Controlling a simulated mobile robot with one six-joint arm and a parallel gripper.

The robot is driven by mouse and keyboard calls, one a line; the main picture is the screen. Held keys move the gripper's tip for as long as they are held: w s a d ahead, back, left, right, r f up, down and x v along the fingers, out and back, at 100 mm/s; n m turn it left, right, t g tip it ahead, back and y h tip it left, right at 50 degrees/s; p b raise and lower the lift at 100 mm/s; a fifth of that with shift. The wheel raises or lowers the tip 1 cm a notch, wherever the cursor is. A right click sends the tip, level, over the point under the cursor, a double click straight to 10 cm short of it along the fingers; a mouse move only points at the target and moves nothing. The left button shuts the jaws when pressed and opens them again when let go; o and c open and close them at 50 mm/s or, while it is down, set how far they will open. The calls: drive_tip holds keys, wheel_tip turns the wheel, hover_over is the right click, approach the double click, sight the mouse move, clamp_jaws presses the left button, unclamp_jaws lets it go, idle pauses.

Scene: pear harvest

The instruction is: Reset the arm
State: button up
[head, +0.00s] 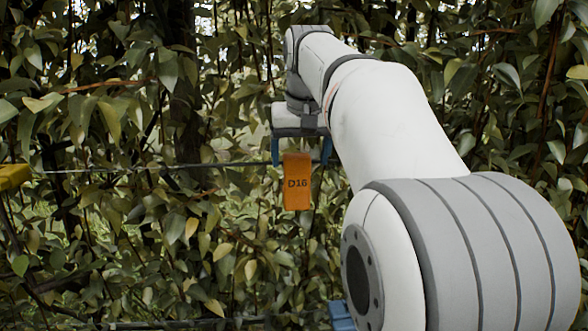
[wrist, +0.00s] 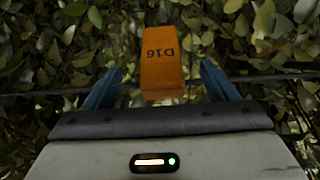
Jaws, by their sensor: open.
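My gripper (head: 300,152) is at the end of my arm, in front of the leaf wall in the head view. Its two blue fingers are apart. In the wrist view my gripper (wrist: 162,90) also shows its blue fingers spread. An orange tag marked D16 (head: 297,182) hangs at the wire, in line with the gap between the fingers. In the wrist view the orange tag (wrist: 162,60) appears between and beyond the fingers, with no visible contact. I cannot tell its exact distance from them. No pear is clearly visible.
A thin wire (head: 140,168) runs across the foliage (head: 90,110), with a yellow object (head: 14,176) at the left edge. Dense leaves and branches fill the background. A second dark line (head: 200,321) runs low along the bottom. A blue part shows at the bottom, beside my arm.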

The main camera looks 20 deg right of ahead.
drive_tip(key=s+a+f+n, duration=0.1)
drive_tip(key=s+a+f, duration=0.2)
drive_tip(key=s+f, duration=0.4)
drive_tip(key=s+a+f+n, duration=0.1)
drive_tip(key=s+a+f, duration=0.3)
drive_tip(key=s+f, duration=0.3)
drive_tip(key=s+a+f+n+y, duration=0.1)
drive_tip(key=s+a+f, duration=0.3)
drive_tip(key=f, duration=0.9)
drive_tip(key=s, duration=0.3)
drive_tip(key=shift+f+g+b, duration=0.2)
drive_tip(key=shift+g+b, duration=0.15)
drive_tip(key=shift+g, duration=0.05)
drive_tip(key=shift+a, duration=0.1)
